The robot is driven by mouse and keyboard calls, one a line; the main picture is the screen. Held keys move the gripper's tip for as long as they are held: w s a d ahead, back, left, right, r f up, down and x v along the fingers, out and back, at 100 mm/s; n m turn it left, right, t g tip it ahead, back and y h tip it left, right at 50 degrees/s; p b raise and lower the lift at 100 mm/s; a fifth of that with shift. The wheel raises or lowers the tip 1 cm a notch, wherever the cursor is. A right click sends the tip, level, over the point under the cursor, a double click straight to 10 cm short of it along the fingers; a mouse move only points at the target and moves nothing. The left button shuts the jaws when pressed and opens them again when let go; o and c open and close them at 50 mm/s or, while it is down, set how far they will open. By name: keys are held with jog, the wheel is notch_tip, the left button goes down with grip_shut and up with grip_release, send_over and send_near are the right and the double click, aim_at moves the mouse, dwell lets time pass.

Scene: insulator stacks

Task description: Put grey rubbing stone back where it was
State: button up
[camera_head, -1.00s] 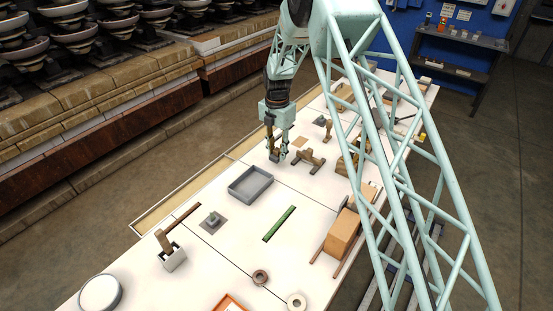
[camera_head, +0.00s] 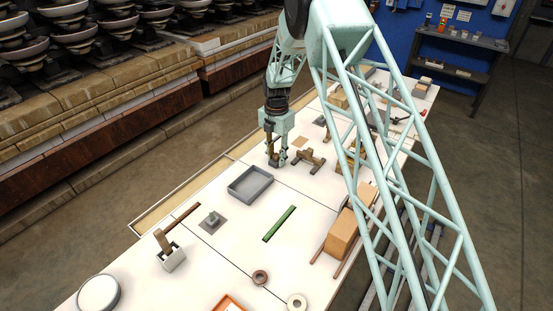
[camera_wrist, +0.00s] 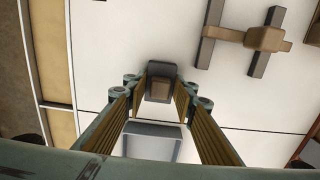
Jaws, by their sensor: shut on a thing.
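My gripper (camera_head: 277,163) points down over the white table, just behind the shallow grey tray (camera_head: 265,195). In the wrist view my gripper (camera_wrist: 160,88) has its fingers on both sides of a small dark grey block with a brownish face (camera_wrist: 160,70), which I take to be the grey rubbing stone. The fingers are shut on it. In the head view the stone is mostly hidden by the fingers, and I cannot tell whether it touches the table. The grey tray (camera_wrist: 152,130) also shows close to the stone in the wrist view.
A brown wooden stand with crossed feet (camera_head: 309,160) is right of my gripper. A green strip (camera_head: 279,223), a small grey piece on a square pad (camera_head: 213,219) and an orange-brown box (camera_head: 342,233) lie nearer.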

aim_at(277, 155)
jog(key=shift+f, duration=0.15)
jog(key=o, duration=0.9)
notch_tip(277, 155, up, 12)
jog(key=shift+r+p, duration=0.15)
jog(key=shift+p, duration=0.65)
jog(key=shift+r, duration=0.1)
dwell(0.6)
